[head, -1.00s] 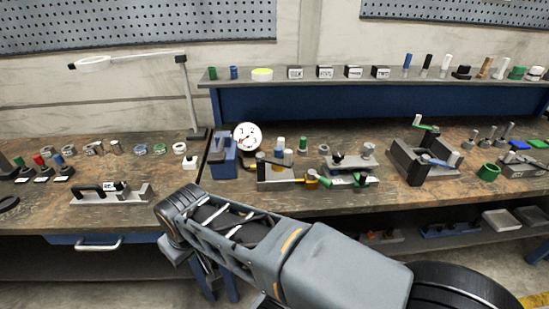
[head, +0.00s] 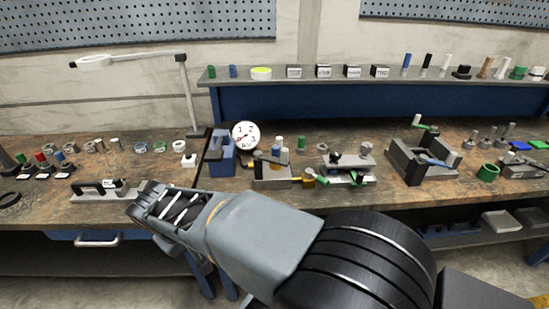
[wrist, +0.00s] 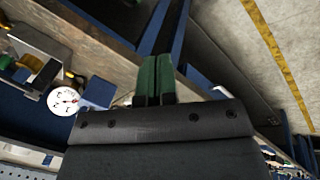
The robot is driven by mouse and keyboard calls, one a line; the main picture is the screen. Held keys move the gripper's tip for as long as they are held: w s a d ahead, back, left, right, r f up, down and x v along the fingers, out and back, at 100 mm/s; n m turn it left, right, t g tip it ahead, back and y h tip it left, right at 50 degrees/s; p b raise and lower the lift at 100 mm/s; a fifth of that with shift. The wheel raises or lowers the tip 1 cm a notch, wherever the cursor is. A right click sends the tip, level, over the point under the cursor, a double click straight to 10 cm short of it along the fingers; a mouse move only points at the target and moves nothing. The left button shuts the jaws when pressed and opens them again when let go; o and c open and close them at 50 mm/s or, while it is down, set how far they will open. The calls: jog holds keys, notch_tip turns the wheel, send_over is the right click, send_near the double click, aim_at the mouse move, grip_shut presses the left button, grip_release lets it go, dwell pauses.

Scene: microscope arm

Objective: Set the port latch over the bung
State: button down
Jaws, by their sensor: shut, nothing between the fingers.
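I cannot tell for sure which parts are the port latch and the bung. A grey block fixture (head: 272,174) with a dark bar along its top stands near the bench's front edge, with a yellow part (head: 308,177) at its right end. To its right is a metal fixture (head: 346,165) with green knobs. My gripper shows in the wrist view (wrist: 155,80), its two green fingers shut together and empty, apart from the fixtures. In the head view my arm hides the gripper.
A round white dial (head: 245,136) stands by a blue block (head: 221,158). A low fixture with a black handle (head: 95,189) lies at left, close to my arm in the picture. A lamp post (head: 189,95) rises behind. A dark slotted block (head: 415,163) stands right.

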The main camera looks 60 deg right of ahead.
aim_at(282, 154)
jog(key=w+d+r+m+g+h, duration=0.2)
jog(key=d+g+h, duration=0.2)
jog(key=d, duration=0.6)
jog(key=w+d+r+m+g+h, duration=0.2)
jog(key=d+g+h, duration=0.2)
jog(key=d+h, duration=0.5)
jog(key=shift+w+d, duration=0.25)
jog(key=shift+d, duration=0.45)
jog(key=p+x, duration=0.1)
jog(key=x, duration=0.6)
jog(key=p+x, duration=0.2)
jog(key=x, duration=0.5)
jog(key=shift+r, duration=0.25)
